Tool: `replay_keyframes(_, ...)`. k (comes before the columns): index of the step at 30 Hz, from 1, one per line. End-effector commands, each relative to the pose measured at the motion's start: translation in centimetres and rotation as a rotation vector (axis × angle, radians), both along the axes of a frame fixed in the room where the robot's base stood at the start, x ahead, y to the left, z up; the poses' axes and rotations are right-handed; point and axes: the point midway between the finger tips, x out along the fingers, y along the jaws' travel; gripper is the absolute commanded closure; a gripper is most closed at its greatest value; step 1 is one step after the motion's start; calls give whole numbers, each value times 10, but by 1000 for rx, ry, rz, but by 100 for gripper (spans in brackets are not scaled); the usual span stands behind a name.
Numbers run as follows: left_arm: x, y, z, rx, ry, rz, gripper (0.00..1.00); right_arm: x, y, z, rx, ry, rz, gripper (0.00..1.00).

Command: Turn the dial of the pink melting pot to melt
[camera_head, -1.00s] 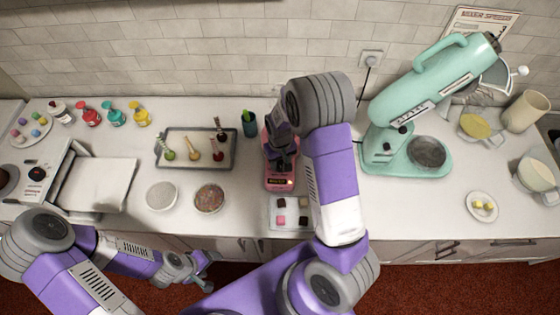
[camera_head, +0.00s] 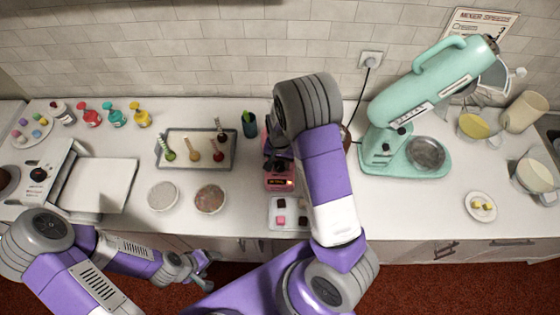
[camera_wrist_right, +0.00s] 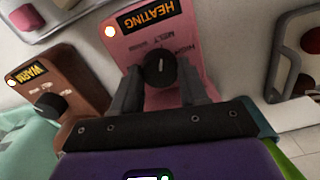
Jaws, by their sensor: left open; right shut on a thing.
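The pink melting pot (camera_head: 279,184) stands on the counter, partly hidden under my right arm. In the right wrist view its pink front (camera_wrist_right: 122,48) shows upside down, with a lit "HEATING" label and a lit lamp. Its black dial (camera_wrist_right: 158,66) has a pale pointer mark, with "MELT" and "HIGH" printed beside it; I cannot tell exactly which setting the mark meets. My right gripper (camera_wrist_right: 160,84) is shut on the dial, one finger on each side. My left gripper (camera_head: 205,266) is open and empty, low in front of the counter.
A brown pot (camera_wrist_right: 70,72) labelled "WARM" stands beside the pink one. A mint mixer (camera_head: 425,105) stands right.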

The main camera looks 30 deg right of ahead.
Motion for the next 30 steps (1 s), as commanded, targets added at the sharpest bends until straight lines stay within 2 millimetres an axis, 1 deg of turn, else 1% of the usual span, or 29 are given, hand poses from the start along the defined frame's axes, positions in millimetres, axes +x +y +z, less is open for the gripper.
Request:
replay_keyframes(13,0,0,0,0,0,0,28,-1,0,0,1,2,-11,87)
replay_keyframes(14,0,0,0,0,0,0,28,-1,0,0,1,2,-11,55)
replay_keyframes(18,0,0,0,0,0,0,28,0,0,0,1,2,-11,34)
replay_keyframes(19,0,0,0,0,0,0,28,0,0,0,1,2,-11,31)
replay_keyframes(27,0,0,0,0,0,0,28,0,0,1,1,1,-10,31)
replay_keyframes(30,0,0,1,0,0,0,28,0,0,8,1,-1,-10,31)
